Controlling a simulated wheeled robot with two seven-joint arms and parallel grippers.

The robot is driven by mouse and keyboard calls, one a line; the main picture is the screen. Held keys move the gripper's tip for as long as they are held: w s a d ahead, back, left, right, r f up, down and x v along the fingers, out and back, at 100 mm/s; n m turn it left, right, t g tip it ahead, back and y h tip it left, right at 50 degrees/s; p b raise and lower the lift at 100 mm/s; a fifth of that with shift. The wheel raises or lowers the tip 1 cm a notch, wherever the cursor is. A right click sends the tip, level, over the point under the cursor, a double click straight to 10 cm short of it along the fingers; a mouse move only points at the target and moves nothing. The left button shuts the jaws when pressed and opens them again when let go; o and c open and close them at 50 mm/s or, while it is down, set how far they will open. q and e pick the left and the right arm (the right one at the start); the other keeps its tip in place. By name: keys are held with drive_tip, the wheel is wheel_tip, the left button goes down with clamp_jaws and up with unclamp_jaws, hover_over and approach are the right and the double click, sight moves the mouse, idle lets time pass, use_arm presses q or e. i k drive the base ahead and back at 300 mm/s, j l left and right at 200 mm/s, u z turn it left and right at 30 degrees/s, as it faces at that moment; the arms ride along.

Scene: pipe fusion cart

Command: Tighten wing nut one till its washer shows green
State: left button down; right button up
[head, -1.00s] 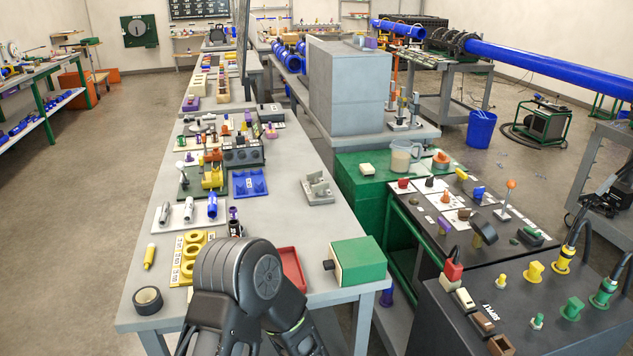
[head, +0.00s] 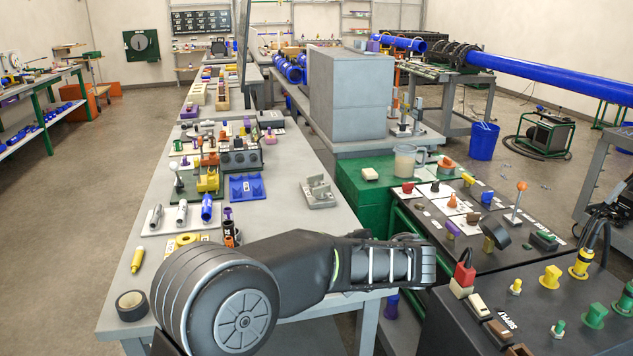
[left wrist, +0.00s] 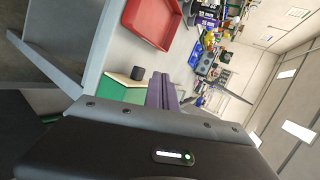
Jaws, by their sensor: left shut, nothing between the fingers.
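I cannot pick out wing nut one or its washer in either view. Several small coloured knobs and fittings stand on the dark panel at the right, including a yellow one (head: 550,277) and a green one (head: 595,311), but I cannot tell whether any is a wing nut. My left arm reaches across the front of the grey table in the head view, and its gripper end is over the table's right edge, with the fingertips not clear there. My right gripper is not in view.
A red tray (left wrist: 155,20) and a green box with a black knob (left wrist: 128,90) show in the left wrist view. The black tape roll (head: 132,305) lies at the table's front left.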

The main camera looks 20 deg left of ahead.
sight(313, 180)
drive_tip(key=i+j, duration=0.25)
drive_tip(key=i, duration=0.15)
drive_tip(key=i+j, duration=0.25)
drive_tip(key=i, duration=0.2)
drive_tip(key=i+j, duration=0.25)
drive_tip(key=i, duration=0.15)
